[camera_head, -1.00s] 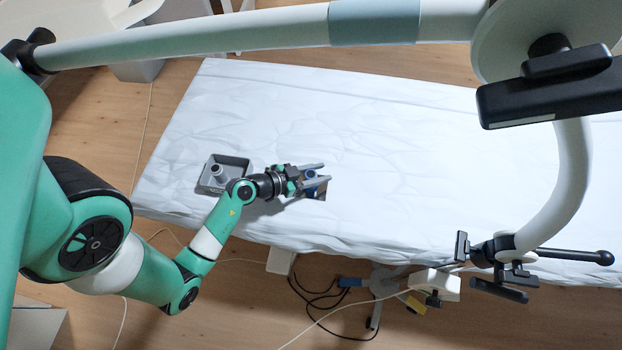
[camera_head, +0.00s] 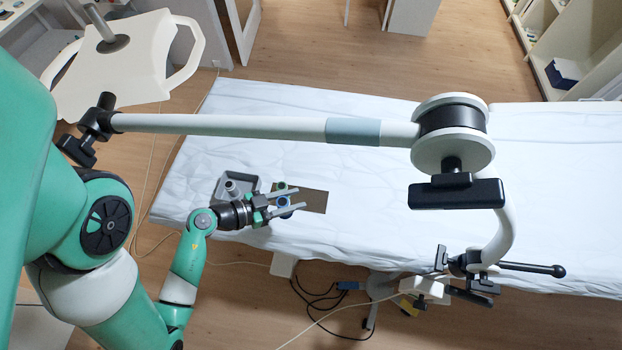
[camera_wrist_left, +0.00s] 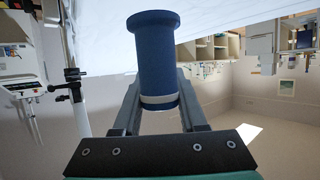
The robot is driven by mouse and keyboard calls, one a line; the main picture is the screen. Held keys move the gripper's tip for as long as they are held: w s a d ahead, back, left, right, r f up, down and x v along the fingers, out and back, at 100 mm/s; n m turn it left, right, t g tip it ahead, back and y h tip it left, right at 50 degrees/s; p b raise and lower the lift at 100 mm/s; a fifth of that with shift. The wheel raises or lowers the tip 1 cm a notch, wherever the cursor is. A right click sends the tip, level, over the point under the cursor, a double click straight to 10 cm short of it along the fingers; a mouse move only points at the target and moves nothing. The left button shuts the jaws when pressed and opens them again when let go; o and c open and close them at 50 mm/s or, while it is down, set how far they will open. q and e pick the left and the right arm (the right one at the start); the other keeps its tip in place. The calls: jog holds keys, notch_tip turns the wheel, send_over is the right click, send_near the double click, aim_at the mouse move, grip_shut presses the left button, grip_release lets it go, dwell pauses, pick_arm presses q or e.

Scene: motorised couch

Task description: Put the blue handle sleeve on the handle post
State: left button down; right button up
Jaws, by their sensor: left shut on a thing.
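My left gripper (camera_head: 284,203) is shut on the blue handle sleeve (camera_head: 284,206). In the left wrist view the sleeve (camera_wrist_left: 156,58) is a blue tube with a flared rim at one end and a pale band near the fingers. The fingers (camera_wrist_left: 160,100) grip it near the banded end. In the head view the fingers partly hide the sleeve. The handle post (camera_head: 232,188) stands up in a grey square tray (camera_head: 254,183) on the couch, left of the held sleeve and apart from it. My right gripper is not in view.
A brown flat pad (camera_head: 312,201) lies on the white couch (camera_head: 380,240) beside the gripper. A pale jointed boom (camera_head: 250,126) crosses above the couch, with black clamps (camera_head: 470,262) at right. The couch surface right of the pad is clear.

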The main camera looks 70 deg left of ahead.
aim_at(282, 202)
pick_arm(q)
jog(key=shift+s+d+r, duration=0.35)
jog(key=shift+s, duration=0.25)
jog(key=shift+s+d+r, duration=0.3)
jog(key=shift+s+d, duration=0.05)
jog(key=shift+s, duration=0.2)
